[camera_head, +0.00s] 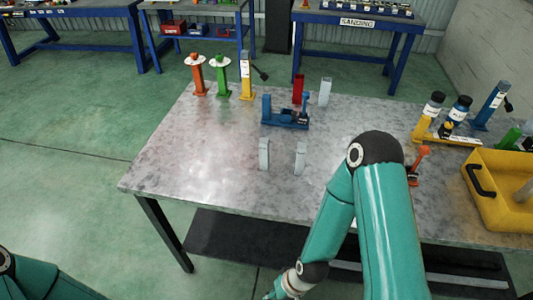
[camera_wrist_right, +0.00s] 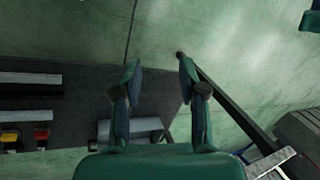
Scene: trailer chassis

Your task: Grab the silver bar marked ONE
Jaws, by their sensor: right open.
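Two upright silver bars stand near the front of the grey metal table (camera_head: 200,140) in the head view, a left one (camera_head: 264,154) and a right one (camera_head: 300,159). A third pale upright bar (camera_head: 325,91) stands farther back, beside a red block. I cannot read the mark ONE on any of them. My right gripper (camera_wrist_right: 160,78) is open and empty in the right wrist view, its fingers spread over the floor and a dark low shelf. In the head view the right arm reaches down in front of the table's front edge. My left gripper is out of view.
A blue fixture (camera_head: 285,112) and orange, green and yellow posts stand behind the bars. A yellow bin (camera_head: 500,190) is at the right. The table's left part is clear. The dark low shelf (camera_wrist_right: 80,105) holds pale bars; a table leg (camera_wrist_right: 228,98) is near the right fingers.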

